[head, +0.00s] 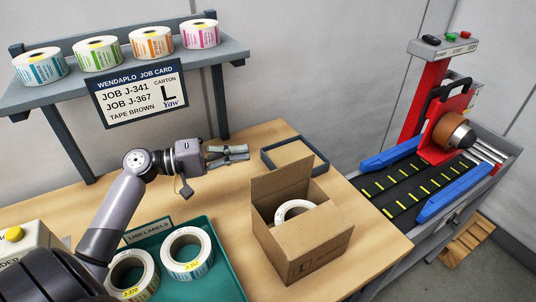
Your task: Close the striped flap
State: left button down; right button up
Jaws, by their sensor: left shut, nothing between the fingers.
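A brown cardboard carton (322,246) stands open on the table, with a white label roll (291,209) inside. A tall flap (283,180) stands up at the carton's back. I cannot make out stripes on any flap from here. My left gripper (243,153) is shut and empty, in the air behind and to the left of the carton, apart from it, pointing right. My right gripper is not in view.
A green tray (217,272) with label rolls is left of the carton. A dark open frame (268,161) lies behind it. A shelf (236,50) with rolls and a job card (140,93) is at the back left. A conveyor (403,198) with blue rails is at the right.

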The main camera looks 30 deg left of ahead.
aim_at(283, 178)
pick_arm(q)
jog(key=w+d+p, duration=0.2)
jog(key=d+p, duration=0.1)
jog(key=d, duration=0.4)
jog(key=shift+d+f+p, duration=0.15)
jog(key=shift+f+p, duration=0.1)
jog(key=shift+p, duration=0.1)
